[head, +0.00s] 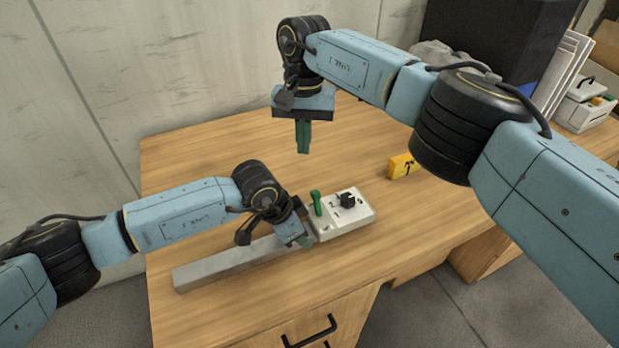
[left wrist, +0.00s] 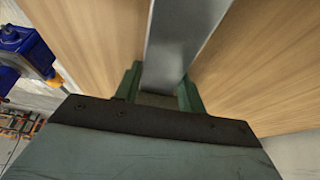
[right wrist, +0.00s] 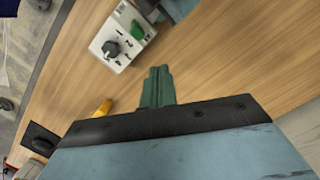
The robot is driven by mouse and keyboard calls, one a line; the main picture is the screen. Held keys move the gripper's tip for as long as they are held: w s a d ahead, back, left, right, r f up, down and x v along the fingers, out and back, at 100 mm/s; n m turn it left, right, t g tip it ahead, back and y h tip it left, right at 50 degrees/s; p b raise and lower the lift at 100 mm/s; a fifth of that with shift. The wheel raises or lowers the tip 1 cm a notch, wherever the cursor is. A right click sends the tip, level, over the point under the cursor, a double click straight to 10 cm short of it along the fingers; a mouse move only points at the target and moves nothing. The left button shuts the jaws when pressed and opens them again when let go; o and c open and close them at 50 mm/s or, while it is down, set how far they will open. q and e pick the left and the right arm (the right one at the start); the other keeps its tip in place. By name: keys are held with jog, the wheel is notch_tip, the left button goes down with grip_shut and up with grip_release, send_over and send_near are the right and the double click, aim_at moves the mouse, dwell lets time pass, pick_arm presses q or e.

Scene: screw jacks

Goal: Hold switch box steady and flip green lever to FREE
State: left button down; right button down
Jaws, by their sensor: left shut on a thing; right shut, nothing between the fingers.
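The switch box (head: 345,220) is a pale box on the table with a green lever (head: 316,203) standing up near its left end and a black knob beside it. The box also shows in the right wrist view (right wrist: 118,62), with the green lever (right wrist: 137,31) there too. My left gripper (head: 303,243) is shut at the box's left end, where a grey bar meets it. My right gripper (head: 303,150) is shut and empty, raised above the table behind the box, apart from the lever.
The long grey bar (head: 225,264) lies on the table left of the box. A yellow block (head: 402,166) stands to the right. A dark case (head: 490,35) and a grey-white box (head: 585,103) are at the back right. The table's back left is clear.

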aim_at(317, 203)
jog(key=n, duration=0.4)
jog(key=w+n, duration=0.1)
jog(key=n, duration=0.1)
jog(key=shift+w+a+r+t+h, duration=0.1)
jog(key=shift+a+r+t+h, duration=0.1)
jog(key=shift+a+t+h, duration=0.15)
notch_tip(317, 203, down, 10)
jog(key=shift+s+d, duration=0.25)
jog(key=shift+s, duration=0.2)
jog(key=shift+s+r, duration=0.1)
jog(key=shift+s+d+r, duration=0.2)
jog(key=shift+s+r, duration=0.05)
jog(key=shift+s, duration=0.25)
jog(key=shift+s+d+r, duration=0.25)
jog(key=shift+s, duration=0.25)
jog(key=shift+s+d+r, duration=0.2)
jog(key=shift+s+r, duration=0.05)
jog(key=shift+s, duration=0.25)
jog(key=shift+t, duration=0.25)
jog(key=shift+d+r+t, duration=0.1)
jog(key=shift+t, duration=0.3)
